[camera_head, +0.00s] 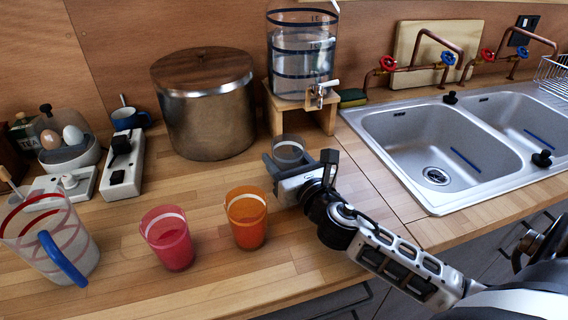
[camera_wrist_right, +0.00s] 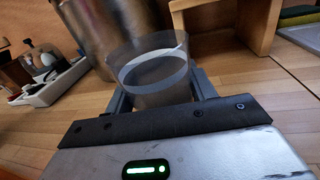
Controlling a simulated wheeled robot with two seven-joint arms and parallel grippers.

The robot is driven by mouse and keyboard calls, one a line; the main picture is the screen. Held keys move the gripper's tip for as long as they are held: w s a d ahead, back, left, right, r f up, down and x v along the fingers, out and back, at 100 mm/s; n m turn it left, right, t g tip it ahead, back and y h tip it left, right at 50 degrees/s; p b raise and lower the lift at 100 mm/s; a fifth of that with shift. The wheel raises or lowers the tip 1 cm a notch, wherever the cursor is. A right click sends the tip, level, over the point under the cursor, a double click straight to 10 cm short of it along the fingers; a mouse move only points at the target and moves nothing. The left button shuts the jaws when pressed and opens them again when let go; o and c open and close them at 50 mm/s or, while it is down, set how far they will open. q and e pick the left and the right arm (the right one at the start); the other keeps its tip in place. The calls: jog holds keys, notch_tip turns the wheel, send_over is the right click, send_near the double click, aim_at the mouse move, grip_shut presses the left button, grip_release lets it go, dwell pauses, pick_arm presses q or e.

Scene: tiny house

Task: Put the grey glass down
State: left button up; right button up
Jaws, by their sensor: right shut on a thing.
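The grey glass (camera_head: 289,152) is a see-through cup with a pale band near its rim. My right gripper (camera_head: 283,166) is shut on it, with a finger on each side. In the right wrist view the glass (camera_wrist_right: 152,72) stands upright between the fingers of the gripper (camera_wrist_right: 160,98). It is over the wooden counter (camera_head: 205,262), in front of the dispenser's stand. Its base is hidden by the gripper, so I cannot tell whether it touches the counter. My left gripper does not show.
An orange cup (camera_head: 246,217), a pink cup (camera_head: 168,238) and a striped pitcher (camera_head: 50,240) stand left of the gripper. A large metal pot (camera_head: 205,110) and a water dispenser (camera_head: 302,60) on a wooden stand (camera_head: 277,108) are behind. The sink (camera_head: 430,150) is right.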

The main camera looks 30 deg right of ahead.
jog(key=o, duration=1.1)
jog(key=shift+f, duration=0.1)
